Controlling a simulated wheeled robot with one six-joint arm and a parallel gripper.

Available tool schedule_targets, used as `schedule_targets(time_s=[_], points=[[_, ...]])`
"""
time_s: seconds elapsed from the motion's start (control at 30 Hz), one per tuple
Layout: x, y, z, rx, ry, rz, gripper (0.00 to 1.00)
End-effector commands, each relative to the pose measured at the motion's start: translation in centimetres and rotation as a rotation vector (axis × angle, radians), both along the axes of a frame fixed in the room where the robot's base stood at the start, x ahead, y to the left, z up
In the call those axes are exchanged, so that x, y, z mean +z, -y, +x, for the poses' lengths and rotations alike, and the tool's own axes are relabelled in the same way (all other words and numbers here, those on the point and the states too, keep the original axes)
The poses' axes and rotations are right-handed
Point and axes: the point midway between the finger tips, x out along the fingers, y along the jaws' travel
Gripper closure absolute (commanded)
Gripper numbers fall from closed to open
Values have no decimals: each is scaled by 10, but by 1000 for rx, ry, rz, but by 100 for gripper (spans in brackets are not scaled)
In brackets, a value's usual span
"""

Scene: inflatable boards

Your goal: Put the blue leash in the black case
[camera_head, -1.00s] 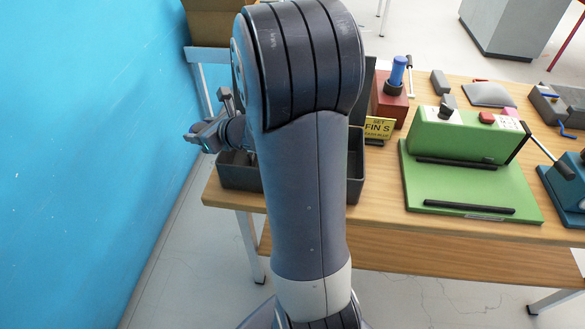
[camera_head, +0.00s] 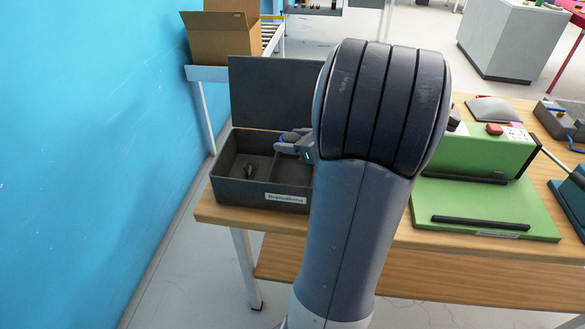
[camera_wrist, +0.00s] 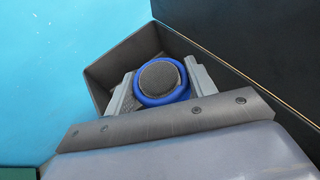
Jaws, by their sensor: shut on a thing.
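The black case (camera_head: 232,185) stands open at the left end of the wooden table, its lid (camera_head: 272,90) raised at the back. It has a divider inside, and a small dark item (camera_head: 248,170) lies in its left compartment. My gripper (camera_wrist: 161,84) is shut on the blue leash (camera_wrist: 143,98), which looks like a blue ring around a dark grey round core. In the wrist view the leash is between both fingers, with the case walls (camera_wrist: 112,62) beyond it. In the head view my gripper (camera_head: 284,143) is over the case; my arm hides part of the case's right side.
A blue wall (camera_head: 80,160) runs close along the left. A green machine (camera_head: 480,150) on a green base stands to the right on the table (camera_head: 420,262). An open cardboard box (camera_head: 220,40) is behind the case.

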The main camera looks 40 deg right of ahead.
Motion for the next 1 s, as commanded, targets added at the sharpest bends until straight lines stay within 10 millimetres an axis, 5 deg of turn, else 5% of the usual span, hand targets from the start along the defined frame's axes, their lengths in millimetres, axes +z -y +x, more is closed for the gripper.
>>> schedule_targets(time_s=[0.43,1.0], points=[[-57,-1,0,1,-1,1,71],[-68,0,0,0,0,-1,71]])
